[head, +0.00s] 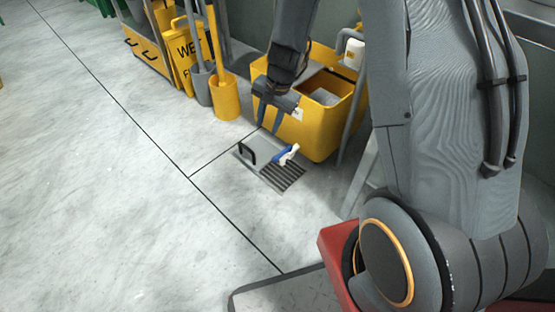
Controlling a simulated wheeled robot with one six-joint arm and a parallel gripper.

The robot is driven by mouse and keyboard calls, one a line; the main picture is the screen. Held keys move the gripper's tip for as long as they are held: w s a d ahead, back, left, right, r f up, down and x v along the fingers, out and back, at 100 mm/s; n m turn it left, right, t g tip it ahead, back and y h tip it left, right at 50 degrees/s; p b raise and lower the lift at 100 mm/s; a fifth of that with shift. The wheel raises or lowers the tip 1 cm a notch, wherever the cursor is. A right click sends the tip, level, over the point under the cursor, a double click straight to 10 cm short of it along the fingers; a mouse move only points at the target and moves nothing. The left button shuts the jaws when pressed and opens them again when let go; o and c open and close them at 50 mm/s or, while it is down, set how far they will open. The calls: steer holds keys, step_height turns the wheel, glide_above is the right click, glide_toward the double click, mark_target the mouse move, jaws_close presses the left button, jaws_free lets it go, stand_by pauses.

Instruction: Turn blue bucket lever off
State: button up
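My gripper (269,120) hangs fingers-down at the front of a yellow bucket (317,137). Its two fingers look spread, with a gap between them and nothing seen in it. A small blue and white piece (285,155), which looks like the blue lever, lies low in front of the bucket, over a grey grated plate (266,166) on the floor. My gripper is above and a little left of it, apparently not touching. I cannot make out the lever's exact setting or what it is fixed to. No blue bucket is in view.
A black handle (247,152) stands up from the plate's left side. A yellow wet-floor sign (188,55), a tall yellow container (225,98) and a yellow cabinet (147,45) stand at the back left. The grey floor (90,180) at left is clear.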

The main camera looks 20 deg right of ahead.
mark_target(278, 156)
steer(key=shift+w+d+f+m+h+b, duration=0.15)
steer(key=shift+w+d+f+m+b, duration=0.9)
steer(key=shift+f, duration=2.55)
steer(key=shift+w+d+f+h+b, duration=0.2)
steer(key=shift+w+d+f+b, duration=0.35)
steer(key=shift+f+b, duration=2.15)
steer(key=shift+w+d+f+m+h+b, duration=0.15)
steer(key=shift+w+d+f+m+b, duration=0.5)
steer(key=shift+f, duration=3.8)
steer(key=shift+d, duration=0.15)
jaws_close()
